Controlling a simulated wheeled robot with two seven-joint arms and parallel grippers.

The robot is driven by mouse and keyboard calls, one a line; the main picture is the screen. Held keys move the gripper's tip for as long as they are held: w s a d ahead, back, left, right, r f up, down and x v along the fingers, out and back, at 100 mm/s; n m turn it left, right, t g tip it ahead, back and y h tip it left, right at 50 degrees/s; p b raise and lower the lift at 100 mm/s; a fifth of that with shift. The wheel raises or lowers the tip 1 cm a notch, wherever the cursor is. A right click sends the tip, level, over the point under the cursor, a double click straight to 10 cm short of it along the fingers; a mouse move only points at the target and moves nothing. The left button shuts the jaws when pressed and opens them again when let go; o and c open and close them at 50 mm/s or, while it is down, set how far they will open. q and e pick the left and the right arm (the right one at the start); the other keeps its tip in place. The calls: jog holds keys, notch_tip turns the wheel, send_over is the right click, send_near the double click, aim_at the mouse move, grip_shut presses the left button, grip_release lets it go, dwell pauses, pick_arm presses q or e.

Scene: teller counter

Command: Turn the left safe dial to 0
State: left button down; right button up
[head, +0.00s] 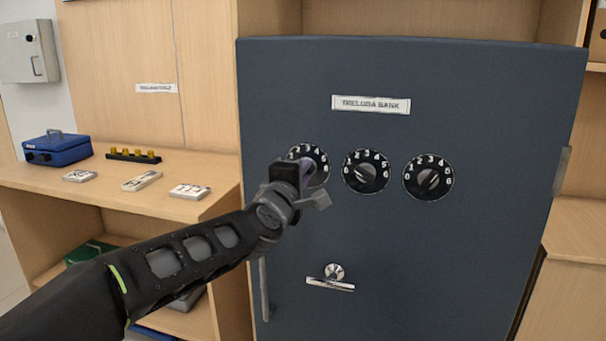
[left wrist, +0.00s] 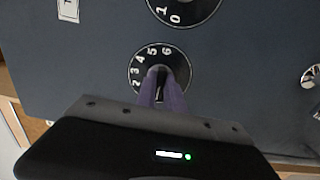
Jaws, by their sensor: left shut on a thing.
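The left safe dial (head: 320,155) is a black disc with white numbers on the dark blue-grey safe door (head: 430,240). My left gripper (head: 305,172) is at this dial and covers its centre and lower left in the head view. In the left wrist view the left dial (left wrist: 183,62) shows numbers around its upper and left rim. The purple fingers of my left gripper (left wrist: 162,88) are shut on its knob, which is mostly hidden between them. The dial's pointer position cannot be read. My right gripper is not in view.
The middle dial (head: 366,171) and right dial (head: 428,177) sit to the right. A chrome handle (head: 333,275) is below. A wooden counter (head: 120,192) at left holds a blue cash box (head: 57,148). The door's lower part is otherwise clear.

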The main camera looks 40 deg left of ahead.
pick_arm(q)
jog(key=c, duration=1.4)
grip_release()
jog(key=shift+c, duration=0.2)
jog(key=p+v, duration=0.1)
jog(key=v, duration=0.6)
jog(key=shift+s, duration=0.4)
jog(key=shift+d, duration=0.1)
